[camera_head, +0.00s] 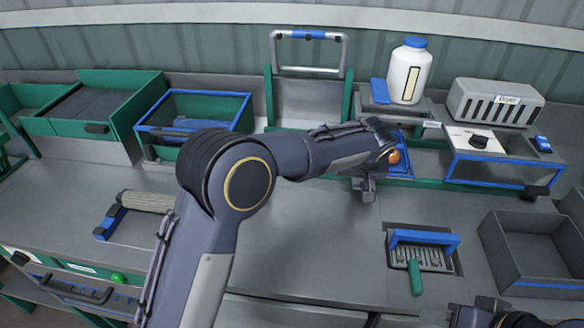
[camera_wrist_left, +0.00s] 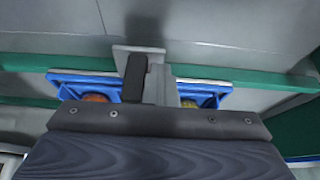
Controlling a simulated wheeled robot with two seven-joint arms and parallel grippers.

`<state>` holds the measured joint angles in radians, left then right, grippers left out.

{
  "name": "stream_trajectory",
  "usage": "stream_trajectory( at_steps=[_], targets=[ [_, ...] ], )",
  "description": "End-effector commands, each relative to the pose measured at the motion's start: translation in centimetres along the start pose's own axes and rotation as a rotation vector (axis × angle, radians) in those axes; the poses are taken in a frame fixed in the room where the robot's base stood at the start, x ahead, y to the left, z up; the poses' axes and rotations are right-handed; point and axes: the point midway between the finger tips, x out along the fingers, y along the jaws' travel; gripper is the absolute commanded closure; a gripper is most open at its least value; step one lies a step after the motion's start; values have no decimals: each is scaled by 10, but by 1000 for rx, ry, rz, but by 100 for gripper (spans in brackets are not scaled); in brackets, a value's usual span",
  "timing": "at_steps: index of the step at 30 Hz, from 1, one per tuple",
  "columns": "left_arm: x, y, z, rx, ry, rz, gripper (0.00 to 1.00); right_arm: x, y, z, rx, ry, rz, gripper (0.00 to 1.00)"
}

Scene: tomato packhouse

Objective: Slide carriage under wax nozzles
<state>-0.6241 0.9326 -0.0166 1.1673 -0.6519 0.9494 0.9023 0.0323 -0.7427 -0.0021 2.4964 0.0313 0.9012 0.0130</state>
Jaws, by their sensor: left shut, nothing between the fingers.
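The blue carriage (camera_head: 401,166) sits at the back of the bench, mostly hidden in the head view behind my left wrist. In the left wrist view its blue tray (camera_wrist_left: 68,79) shows on both sides of my fingers, with round orange-yellow items in it. My left gripper (camera_head: 366,190) is shut and empty, at the near side of the carriage; it also shows in the left wrist view (camera_wrist_left: 147,75). I cannot tell whether it touches the carriage. A white bottle (camera_head: 407,72) stands behind the carriage. I cannot make out the wax nozzles.
A grey slotted dryer box (camera_head: 494,101) and a blue-edged panel with a black knob (camera_head: 479,142) stand at right. A blue-rimmed crate (camera_head: 195,98) is at back left. The bench middle is clear.

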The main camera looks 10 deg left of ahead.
Motion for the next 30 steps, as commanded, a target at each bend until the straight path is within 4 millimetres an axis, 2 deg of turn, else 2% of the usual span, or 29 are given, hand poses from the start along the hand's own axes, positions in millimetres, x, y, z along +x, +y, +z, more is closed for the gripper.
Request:
stream_trajectory(
  at_steps=[15,30],
  targets=[
    [-1,46,0,2,1,3,100,-14,-6,-7,0,0,0,64],
    [-1,51,0,1,0,2,100,-15,-7,-8,0,0,0,64]
  ],
)
